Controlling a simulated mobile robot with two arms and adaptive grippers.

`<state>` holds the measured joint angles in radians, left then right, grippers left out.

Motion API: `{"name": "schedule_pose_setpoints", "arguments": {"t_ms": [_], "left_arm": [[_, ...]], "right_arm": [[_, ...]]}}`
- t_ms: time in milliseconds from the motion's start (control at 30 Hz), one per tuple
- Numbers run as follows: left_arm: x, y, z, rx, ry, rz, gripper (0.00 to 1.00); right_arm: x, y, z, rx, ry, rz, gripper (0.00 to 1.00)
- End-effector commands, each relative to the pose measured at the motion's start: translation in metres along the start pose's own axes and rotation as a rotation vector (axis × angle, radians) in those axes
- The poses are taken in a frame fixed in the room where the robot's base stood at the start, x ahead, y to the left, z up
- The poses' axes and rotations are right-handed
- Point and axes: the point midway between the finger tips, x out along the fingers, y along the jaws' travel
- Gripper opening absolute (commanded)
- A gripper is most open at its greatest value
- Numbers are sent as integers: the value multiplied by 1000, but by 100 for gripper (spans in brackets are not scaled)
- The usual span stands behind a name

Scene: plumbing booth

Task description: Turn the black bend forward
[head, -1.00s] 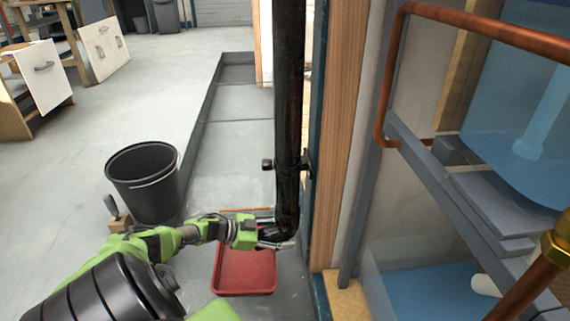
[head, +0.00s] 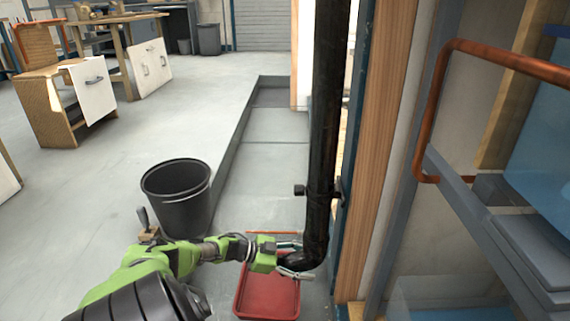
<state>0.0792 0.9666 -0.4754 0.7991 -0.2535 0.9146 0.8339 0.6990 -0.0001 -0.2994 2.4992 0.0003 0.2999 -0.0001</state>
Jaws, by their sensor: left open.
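The black bend (head: 304,259) is at the foot of the black vertical pipe (head: 325,120), its mouth turned to the left in the head view. My left gripper (head: 290,259) comes in from the left at the bend. Its fingers are open, one on the far side of the bend's end and one on the near side. I cannot tell whether they touch it. My right gripper is not in view.
A red tray (head: 268,297) lies on the floor below the bend. A black bucket (head: 177,200) stands to the left. A wooden post (head: 380,150) and a copper pipe (head: 433,110) are on the right. The floor at left is mostly clear.

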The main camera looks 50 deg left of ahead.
Motion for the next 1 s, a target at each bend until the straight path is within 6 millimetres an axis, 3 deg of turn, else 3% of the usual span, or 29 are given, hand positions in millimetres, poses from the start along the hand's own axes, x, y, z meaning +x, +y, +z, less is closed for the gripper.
{"name": "schedule_pose_setpoints", "arguments": {"t_ms": [300,500,700,1000], "left_arm": [[-60,1,2,1,-7,2,60],[-87,1,3,-1,-6,1,60],[-100,1,2,1,-4,1,60],[-102,0,1,1,-2,0,60]], "right_arm": [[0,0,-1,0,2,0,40],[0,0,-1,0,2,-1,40],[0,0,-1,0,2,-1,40],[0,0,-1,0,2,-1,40]]}}
